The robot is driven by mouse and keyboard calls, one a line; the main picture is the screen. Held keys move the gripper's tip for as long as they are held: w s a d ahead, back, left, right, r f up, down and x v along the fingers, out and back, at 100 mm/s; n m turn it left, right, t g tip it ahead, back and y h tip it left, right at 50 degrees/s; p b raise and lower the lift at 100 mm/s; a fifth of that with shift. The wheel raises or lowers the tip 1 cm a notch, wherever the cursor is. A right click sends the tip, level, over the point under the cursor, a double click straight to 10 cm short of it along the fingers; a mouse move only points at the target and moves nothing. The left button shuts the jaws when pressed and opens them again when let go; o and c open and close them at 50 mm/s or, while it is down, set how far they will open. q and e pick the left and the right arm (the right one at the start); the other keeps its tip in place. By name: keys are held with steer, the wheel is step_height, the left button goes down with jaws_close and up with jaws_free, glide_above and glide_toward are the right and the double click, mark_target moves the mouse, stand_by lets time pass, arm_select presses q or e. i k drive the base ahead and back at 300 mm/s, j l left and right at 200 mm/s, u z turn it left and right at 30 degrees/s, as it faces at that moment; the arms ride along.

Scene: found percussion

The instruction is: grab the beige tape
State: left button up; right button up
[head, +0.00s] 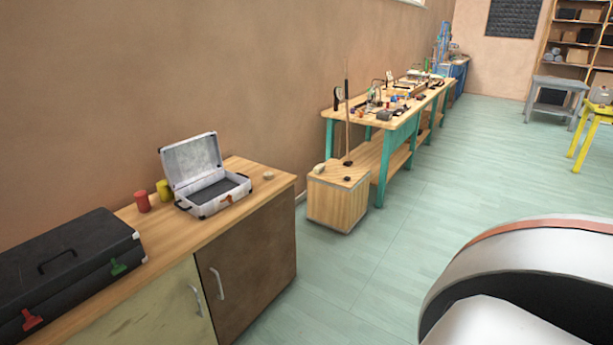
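A small, round beige item that looks like a roll of tape (268,175) lies on the wooden top of the cabinet, near its right end. It sits to the right of an open silver case (207,206) and apart from it. It is too small to make out in detail. Neither of my grippers shows in the head view.
A red can (142,202), a yellow can (164,190) and a closed black case (62,268) stand left on the cabinet (246,283). A wooden box (337,204) and a cluttered teal-legged workbench (401,133) stand beyond.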

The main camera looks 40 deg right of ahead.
mark_target(267, 175)
steer(key=z, duration=1.2)
steer(key=i+l+z, duration=0.3)
steer(key=i, duration=0.2)
steer(key=i+z, duration=0.35)
steer(key=i, duration=0.2)
steer(key=i+l, duration=0.1)
steer(key=i, duration=0.65)
steer(key=i+l, duration=0.1)
steer(key=i, duration=0.6)
steer(key=i+u, duration=0.35)
steer(key=i+l+u, duration=0.2)
steer(key=u, duration=0.15)
steer(key=i+l+u, duration=0.5)
steer(key=u, duration=0.2)
steer(key=i+l+u, duration=0.15)
steer(key=u, duration=0.2)
steer(key=l+u, duration=0.25)
steer(key=u, duration=0.15)
steer(key=i+l, duration=0.05)
